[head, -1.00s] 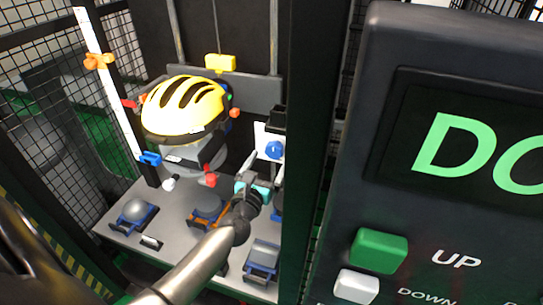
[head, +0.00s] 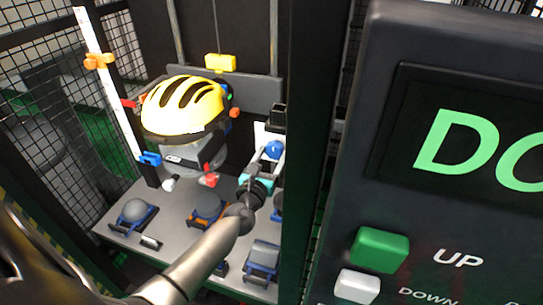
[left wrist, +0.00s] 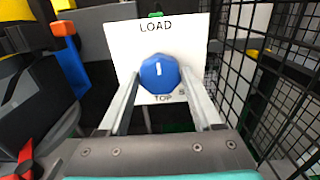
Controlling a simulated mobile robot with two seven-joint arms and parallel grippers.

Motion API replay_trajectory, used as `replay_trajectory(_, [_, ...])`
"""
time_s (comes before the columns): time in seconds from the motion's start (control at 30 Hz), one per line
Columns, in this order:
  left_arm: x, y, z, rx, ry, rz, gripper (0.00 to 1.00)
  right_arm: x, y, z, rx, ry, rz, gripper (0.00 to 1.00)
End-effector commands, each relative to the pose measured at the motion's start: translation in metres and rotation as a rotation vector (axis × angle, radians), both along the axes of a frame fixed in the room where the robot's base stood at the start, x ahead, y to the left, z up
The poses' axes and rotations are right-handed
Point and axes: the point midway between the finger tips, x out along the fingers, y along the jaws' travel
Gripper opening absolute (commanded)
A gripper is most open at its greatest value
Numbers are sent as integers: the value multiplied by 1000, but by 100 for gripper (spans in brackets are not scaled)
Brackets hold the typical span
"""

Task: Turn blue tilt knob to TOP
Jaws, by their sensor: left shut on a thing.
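The blue tilt knob (head: 274,149) is a faceted blue knob on a white plate. In the left wrist view the knob (left wrist: 160,76) has a short white mark, roughly upright. The white plate (left wrist: 128,40) reads LOAD above the knob and TOP below it. My left gripper (head: 266,157) is at the knob, its fingers one on each side, shut on it; the fingers (left wrist: 160,85) also show in the left wrist view. My right gripper is not in view.
A yellow helmet (head: 184,106) sits on a headform left of the knob. Several anvils stand on the grey base (head: 176,236). A dark post (head: 310,120) is close on the right, before a control panel with a green UP button (head: 380,250). Wire mesh (left wrist: 280,80) flanks the plate.

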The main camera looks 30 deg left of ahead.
Motion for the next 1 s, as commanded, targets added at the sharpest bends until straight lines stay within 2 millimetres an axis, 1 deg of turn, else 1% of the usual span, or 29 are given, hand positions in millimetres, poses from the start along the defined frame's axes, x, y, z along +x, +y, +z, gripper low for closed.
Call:
replay_trajectory(0.03, [0, 0, 0, 0, 0, 0, 49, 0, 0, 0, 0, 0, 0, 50])
replay_trajectory(0.3, [0, 0, 0, 0, 0, 0, 19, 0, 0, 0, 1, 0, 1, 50])
replay_trajectory(0.37, [0, 0, 0, 0, 0, 0, 12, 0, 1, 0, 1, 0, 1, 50])
replay_trajectory(0.4, [0, 0, 0, 0, 0, 0, 10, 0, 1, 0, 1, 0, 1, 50])
replay_trajectory(0.57, [0, 0, 0, 10, 2, 1, 10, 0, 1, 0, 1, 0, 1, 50])
replay_trajectory(0.73, [0, 0, 0, 57, 14, 1, 10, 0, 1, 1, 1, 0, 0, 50])
replay_trajectory(1.0, [0, 0, 0, 237, 58, 0, 10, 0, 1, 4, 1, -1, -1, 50])
